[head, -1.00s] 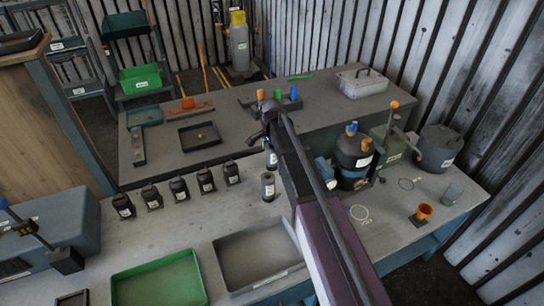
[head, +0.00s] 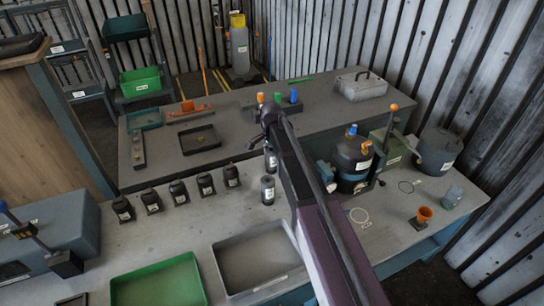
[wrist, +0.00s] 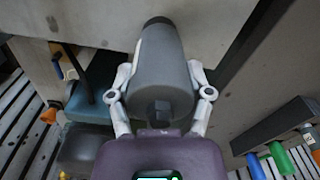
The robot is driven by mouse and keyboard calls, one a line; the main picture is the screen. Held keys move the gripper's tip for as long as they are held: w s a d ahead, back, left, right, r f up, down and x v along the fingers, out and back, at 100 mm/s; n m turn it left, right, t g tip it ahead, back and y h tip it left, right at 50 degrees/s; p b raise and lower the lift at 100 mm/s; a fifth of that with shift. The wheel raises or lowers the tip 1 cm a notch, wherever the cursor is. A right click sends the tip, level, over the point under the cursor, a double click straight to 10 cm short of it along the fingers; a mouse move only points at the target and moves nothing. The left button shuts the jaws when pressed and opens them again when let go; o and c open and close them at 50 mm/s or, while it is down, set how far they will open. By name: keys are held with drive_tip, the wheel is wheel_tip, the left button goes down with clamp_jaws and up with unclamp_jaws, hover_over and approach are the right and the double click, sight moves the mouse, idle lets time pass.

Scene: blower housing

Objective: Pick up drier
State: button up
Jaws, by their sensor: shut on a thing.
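The drier, a grey cylinder with a dark far end (wrist: 163,70), fills the middle of the wrist view. My gripper (wrist: 162,92) is shut on it, with a pale finger on each side. The drier points away from my palm. In the head view my gripper (head: 262,143) is largely hidden by my own arm. Just below it shows a dark cylinder with a pale label (head: 271,160), which looks like the held drier. A similar labelled grey cylinder (head: 267,190) stands upright on the near bench, just in front of it.
Several dark bottles (head: 178,193) stand in a row at left on the near bench (head: 180,232). A green tray (head: 155,285) and a grey tray (head: 258,258) lie in front. The dark blower housing (head: 352,158) and an orange cup (head: 424,214) are at right.

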drive_tip(key=shift+r, duration=0.1)
wheel_tip(320, 180, up, 2)
drive_tip(key=shift+p, duration=1.1)
drive_tip(key=shift+r+p, duration=0.8)
drive_tip(key=shift+r, duration=0.05)
drive_tip(key=s+a+r+p, duration=0.1)
drive_tip(key=s+a, duration=0.8)
drive_tip(key=s, duration=0.4)
drive_tip(key=shift+s, duration=0.15)
